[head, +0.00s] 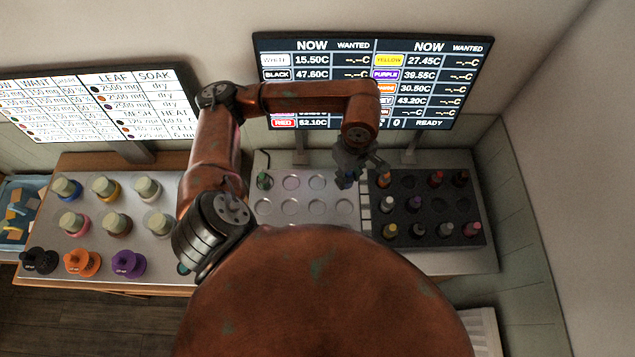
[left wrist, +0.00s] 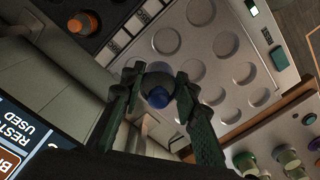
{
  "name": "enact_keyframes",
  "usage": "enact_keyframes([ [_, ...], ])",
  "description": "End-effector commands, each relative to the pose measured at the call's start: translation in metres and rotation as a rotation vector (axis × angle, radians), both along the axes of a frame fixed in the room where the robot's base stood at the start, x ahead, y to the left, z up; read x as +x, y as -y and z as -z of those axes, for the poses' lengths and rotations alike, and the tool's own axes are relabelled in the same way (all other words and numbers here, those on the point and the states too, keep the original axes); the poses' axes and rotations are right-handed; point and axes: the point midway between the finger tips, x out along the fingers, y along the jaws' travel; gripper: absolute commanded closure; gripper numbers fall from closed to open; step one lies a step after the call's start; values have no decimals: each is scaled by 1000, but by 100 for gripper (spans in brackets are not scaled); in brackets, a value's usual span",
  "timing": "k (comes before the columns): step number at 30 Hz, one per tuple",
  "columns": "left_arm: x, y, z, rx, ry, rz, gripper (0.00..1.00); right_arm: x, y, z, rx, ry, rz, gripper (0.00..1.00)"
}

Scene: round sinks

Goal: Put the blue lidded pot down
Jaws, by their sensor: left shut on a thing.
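The blue lidded pot (left wrist: 158,97) is between the fingers of my left gripper (left wrist: 155,88) in the left wrist view. In the head view the left gripper (head: 352,168) is shut on the pot (head: 345,182), over the right end of the back row of a silver plate (head: 273,218) with round sinks. The plate also shows in the left wrist view (left wrist: 211,57). Whether the pot touches the plate is hard to tell. My right gripper is not in view.
A dark rack (head: 412,212) with several coloured pots stands right of the silver plate. A tray (head: 100,241) with several jars is at the left. Screens (head: 370,75) stand behind.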

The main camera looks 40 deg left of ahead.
Motion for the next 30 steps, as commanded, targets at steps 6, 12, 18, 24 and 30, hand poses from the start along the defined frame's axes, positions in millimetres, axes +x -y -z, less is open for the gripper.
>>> enact_keyframes([
  [6,-15,0,1,4,0,-437,96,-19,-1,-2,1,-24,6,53],
  [12,-28,-1,1,6,-1,-842,96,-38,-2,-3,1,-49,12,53],
  [18,-41,-2,1,10,1,-1248,96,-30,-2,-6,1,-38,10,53],
  [24,-54,-3,1,13,3,-1654,96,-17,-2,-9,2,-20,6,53],
  [30,-67,-4,1,14,4,-2061,96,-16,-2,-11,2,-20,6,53],
])
